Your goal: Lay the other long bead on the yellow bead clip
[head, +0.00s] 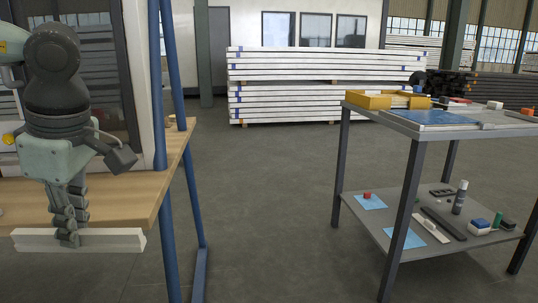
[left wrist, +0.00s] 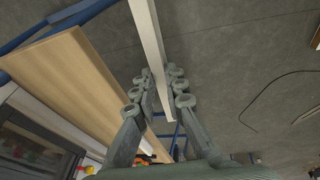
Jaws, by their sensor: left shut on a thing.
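My left gripper (head: 68,238) is shut on a long white bead (head: 112,241). The bead lies roughly level in the head view, in front of the wooden bench edge. In the left wrist view the bead (left wrist: 148,45) runs between the fingers (left wrist: 162,95), with the bench to its left and the floor behind it. A small yellow piece (head: 8,138) shows at the far left beside my arm. A yellow spot (left wrist: 88,170) shows at the bottom of the left wrist view. I cannot tell whether either is the yellow bead clip. My right gripper is out of view.
The wooden bench (head: 140,190) with blue legs (head: 170,240) is beside my left arm. A grey cart (head: 425,130) at right carries a yellow tray (head: 368,101), a blue mat (head: 440,116) and small items on its lower shelf. Open floor (head: 270,210) lies between them.

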